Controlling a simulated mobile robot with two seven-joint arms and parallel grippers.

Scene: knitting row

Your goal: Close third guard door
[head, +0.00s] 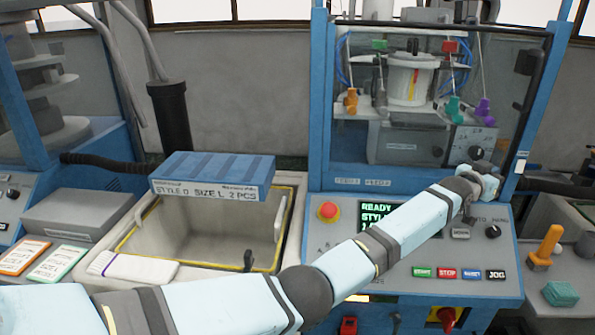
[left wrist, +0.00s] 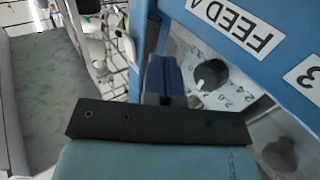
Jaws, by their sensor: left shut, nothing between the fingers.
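The guard door (head: 432,172) is a clear panel with a dark edge on the blue-framed knitting machine (head: 319,100) at the right of the head view. It stands at or close to the frame; I cannot tell whether a gap remains. My left gripper (head: 490,170) is at the door's lower right corner, above the control panel. In the left wrist view, my left gripper (left wrist: 165,68) is shut and empty, close beside a blue frame bar (left wrist: 225,45) labelled FEED. Contact with the door is unclear. My right gripper is out of view.
My left arm crosses the control panel (head: 470,285) with its buttons and red stop knob (head: 328,211). A bin (head: 200,220) with a blue box (head: 212,175) across it stands left. Another blue machine (head: 35,140) is far left.

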